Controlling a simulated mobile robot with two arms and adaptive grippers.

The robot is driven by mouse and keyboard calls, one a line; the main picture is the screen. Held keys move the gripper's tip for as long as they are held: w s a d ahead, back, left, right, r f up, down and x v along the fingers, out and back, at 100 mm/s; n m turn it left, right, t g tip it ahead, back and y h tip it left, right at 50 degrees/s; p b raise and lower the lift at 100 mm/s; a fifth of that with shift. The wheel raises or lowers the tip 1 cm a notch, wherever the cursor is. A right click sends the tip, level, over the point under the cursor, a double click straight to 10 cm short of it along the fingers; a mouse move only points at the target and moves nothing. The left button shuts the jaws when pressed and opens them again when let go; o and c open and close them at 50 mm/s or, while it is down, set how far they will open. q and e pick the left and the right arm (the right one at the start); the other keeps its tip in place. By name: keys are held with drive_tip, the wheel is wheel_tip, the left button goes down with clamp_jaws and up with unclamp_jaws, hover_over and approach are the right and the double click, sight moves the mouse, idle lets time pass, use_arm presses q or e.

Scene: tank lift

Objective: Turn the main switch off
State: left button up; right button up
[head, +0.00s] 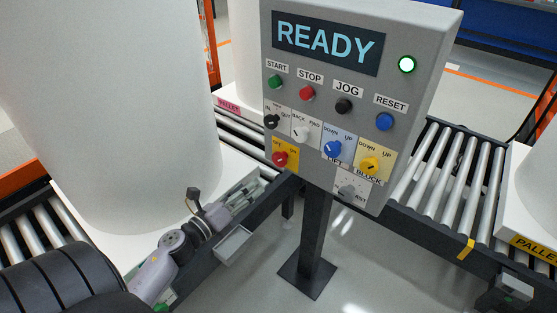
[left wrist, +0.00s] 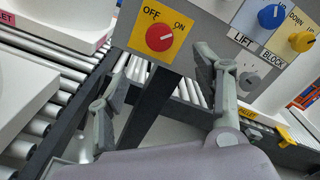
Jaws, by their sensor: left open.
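The main switch (head: 280,158) is a red knob on a yellow plate marked OFF and ON, at the lower left of the grey control panel (head: 425,60). In the left wrist view the red knob (left wrist: 160,37) shows near the top, with OFF at its upper left and ON at its upper right. A pale mark on the knob seems to point toward ON. My left gripper (head: 222,206) is open and empty, below and left of the switch, apart from it. In the left wrist view its fingers (left wrist: 162,56) spread to either side below the knob. My right gripper is out of view.
A dark post (head: 314,235) holds the panel. A white tank (head: 120,110) stands left; roller conveyors (head: 450,170) run behind.

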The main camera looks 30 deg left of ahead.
sight(278, 162)
use_arm(q)
drive_tip(key=w, duration=0.4)
drive_tip(key=w+p, duration=0.1)
drive_tip(key=w, duration=0.4)
drive_tip(key=w+d, duration=0.1)
drive_tip(key=w, duration=0.3)
drive_tip(key=shift+w+p, duration=0.15)
drive_tip(key=shift+p, duration=0.15)
drive_tip(key=shift+w, duration=0.65)
drive_tip(key=shift+c, duration=0.2)
drive_tip(key=c, duration=1.1)
